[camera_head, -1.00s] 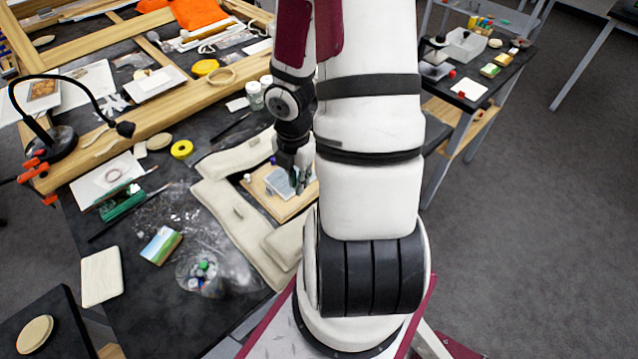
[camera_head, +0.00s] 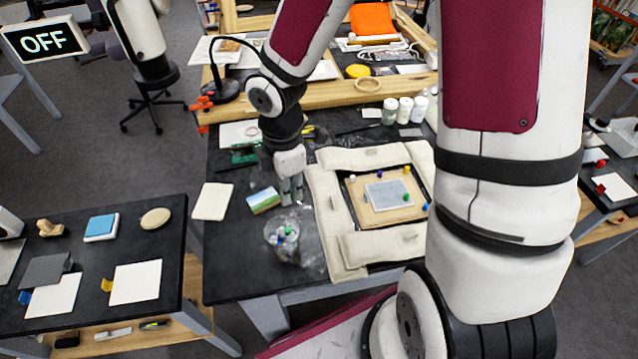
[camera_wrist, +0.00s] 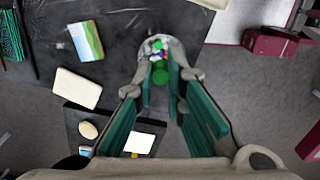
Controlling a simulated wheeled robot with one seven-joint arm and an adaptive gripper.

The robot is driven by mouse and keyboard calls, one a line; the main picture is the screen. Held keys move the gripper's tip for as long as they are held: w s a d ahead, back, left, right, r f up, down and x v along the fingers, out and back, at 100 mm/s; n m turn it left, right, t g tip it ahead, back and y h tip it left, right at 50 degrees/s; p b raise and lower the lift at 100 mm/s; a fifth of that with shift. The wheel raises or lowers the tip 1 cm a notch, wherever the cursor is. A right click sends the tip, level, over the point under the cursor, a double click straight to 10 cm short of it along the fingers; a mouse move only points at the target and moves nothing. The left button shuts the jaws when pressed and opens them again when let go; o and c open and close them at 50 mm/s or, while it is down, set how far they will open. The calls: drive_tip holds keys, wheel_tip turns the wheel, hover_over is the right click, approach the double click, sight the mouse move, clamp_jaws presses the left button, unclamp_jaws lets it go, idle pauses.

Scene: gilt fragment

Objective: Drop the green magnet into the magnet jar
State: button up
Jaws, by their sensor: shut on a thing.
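The magnet jar (camera_head: 276,247) is a clear jar holding several coloured magnets, near the front edge of the black table. My gripper (camera_head: 291,199) is above and just behind it in the head view. In the wrist view my gripper (camera_wrist: 162,92) is shut on the green magnet (camera_wrist: 160,74), which shows near the fingertips against the jar (camera_wrist: 174,46). The magnet is too small to make out in the head view. I cannot tell its exact height above the jar mouth.
A padded cream frame (camera_head: 325,215) surrounds a wooden board (camera_head: 410,213) with a grey sheet and several small coloured pieces. A small landscape picture (camera_head: 263,200) and a cream block (camera_head: 212,201) lie left of the jar. A side table (camera_head: 100,258) stands at lower left.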

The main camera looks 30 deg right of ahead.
drive_tip(key=shift+s+a+f+b, duration=0.1)
drive_tip(key=shift+a+f+b, duration=0.25)
drive_tip(key=shift+f, duration=0.55)
drive_tip(key=shift+a+f+b, duration=0.1)
drive_tip(key=shift+f+b, duration=0.5)
drive_tip(key=shift+f, duration=0.35)
drive_tip(key=shift+s+a+f+b, duration=0.1)
drive_tip(key=shift+a+f+b, duration=0.25)
drive_tip(key=shift+f, duration=0.55)
drive_tip(key=shift+d, duration=0.1)
drive_tip(key=o, duration=0.8)
wheel_tip(320, 180, up, 12)
